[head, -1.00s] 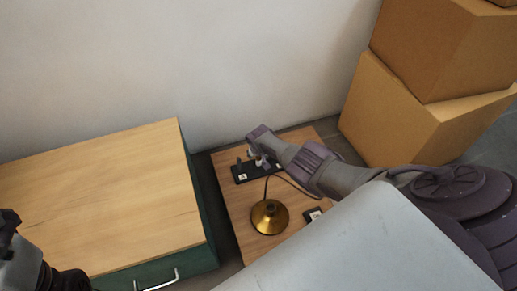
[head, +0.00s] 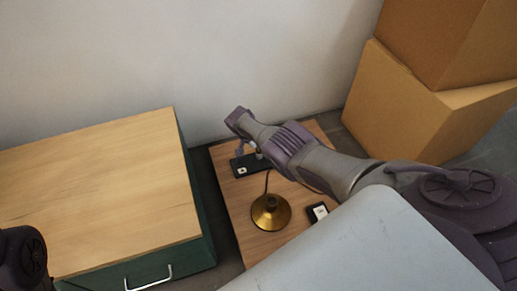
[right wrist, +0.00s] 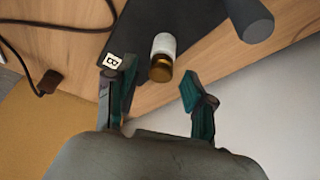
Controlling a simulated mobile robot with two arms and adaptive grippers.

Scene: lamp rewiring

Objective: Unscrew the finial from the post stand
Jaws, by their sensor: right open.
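The post stand is a black base (right wrist: 185,22) with a white label marked "B" and a thick dark grey post (right wrist: 250,20). A short white cylinder with a brass end (right wrist: 162,58), which looks like the finial, stands on the base. My right gripper (right wrist: 157,86) is open in the right wrist view. Its fingers are spread either side of the brass end and apart from it. In the head view the black base (head: 238,165) is partly hidden by my right arm and gripper. My left arm shows at the lower left edge, its fingers out of sight.
The small wooden table (head: 232,204) also holds a brass lamp base (head: 270,212) with a cord and a small black item (head: 318,211). A green cabinet with a wooden top (head: 100,190) stands left. Cardboard boxes (head: 395,110) stand right; the wall is behind.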

